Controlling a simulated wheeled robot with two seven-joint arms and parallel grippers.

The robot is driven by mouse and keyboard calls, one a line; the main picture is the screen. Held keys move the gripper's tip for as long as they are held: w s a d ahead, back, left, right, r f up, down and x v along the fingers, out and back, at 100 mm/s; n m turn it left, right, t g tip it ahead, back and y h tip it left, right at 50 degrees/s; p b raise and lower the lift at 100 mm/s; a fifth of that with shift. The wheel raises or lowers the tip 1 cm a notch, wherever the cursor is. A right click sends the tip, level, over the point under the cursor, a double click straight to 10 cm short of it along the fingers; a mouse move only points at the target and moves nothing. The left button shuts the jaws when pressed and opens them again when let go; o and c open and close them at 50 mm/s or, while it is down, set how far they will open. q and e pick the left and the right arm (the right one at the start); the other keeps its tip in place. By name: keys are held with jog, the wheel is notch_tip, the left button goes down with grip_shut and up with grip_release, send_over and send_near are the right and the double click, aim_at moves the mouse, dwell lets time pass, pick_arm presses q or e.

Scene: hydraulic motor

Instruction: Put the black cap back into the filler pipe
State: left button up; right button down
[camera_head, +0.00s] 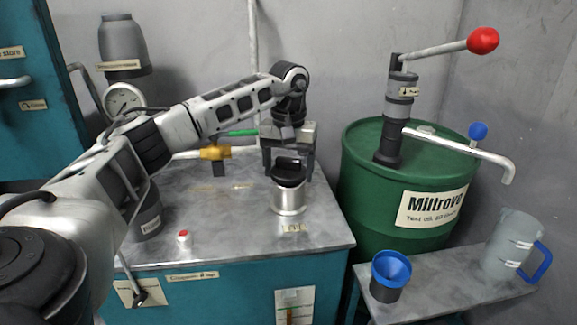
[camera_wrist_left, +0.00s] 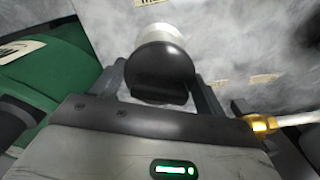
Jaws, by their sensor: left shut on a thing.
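The black cap (camera_head: 288,180) is between the two fingers of my left gripper (camera_head: 288,164), which is shut on its raised grip. The silver filler pipe (camera_head: 289,201) stands upright on the grey cabinet top, directly below the cap. The cap's lower edge is at the pipe's mouth; I cannot tell how far it is inside. In the left wrist view the round cap (camera_wrist_left: 160,62) lies between the fingers and covers most of the pipe, whose pale rim (camera_wrist_left: 160,33) shows beyond it. My right gripper is not in view.
A brass valve (camera_head: 215,152) with a pipe is left of the gripper. A green drum (camera_head: 385,205) with a hand pump stands close on the right. A blue funnel (camera_head: 391,268) and a clear jug (camera_head: 513,248) are on the lower shelf. The cabinet's front top is mostly clear.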

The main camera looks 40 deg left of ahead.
pick_arm(q)
jog(key=shift+f, duration=0.6)
jog(key=o, duration=1)
jog(key=shift+r, duration=0.1)
